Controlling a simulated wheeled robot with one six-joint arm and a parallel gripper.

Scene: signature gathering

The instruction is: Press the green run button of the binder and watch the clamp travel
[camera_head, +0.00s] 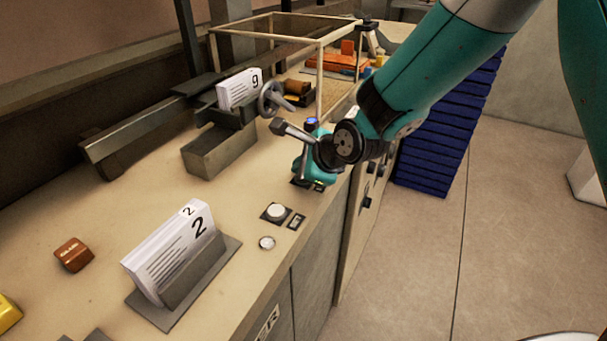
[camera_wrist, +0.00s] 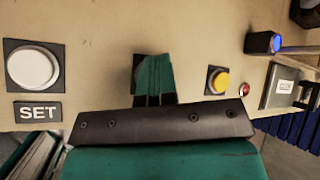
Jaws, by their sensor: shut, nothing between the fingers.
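My gripper (camera_head: 304,180) is shut and empty, low over the bench's front edge in the head view. In the wrist view its teal fingers (camera_wrist: 154,76) are together in front of a dark square plate (camera_wrist: 136,72). They hide most of that plate, so no green button shows, and I cannot tell whether the fingertips touch anything. Beyond my gripper stand a grey metal block with a handwheel (camera_head: 272,98) and a stack of sheets marked 9 (camera_head: 239,89). I cannot tell which part is the clamp.
A sheet stack marked 2 (camera_head: 170,250) stands in the foreground. A framed box (camera_head: 320,70) stands behind.

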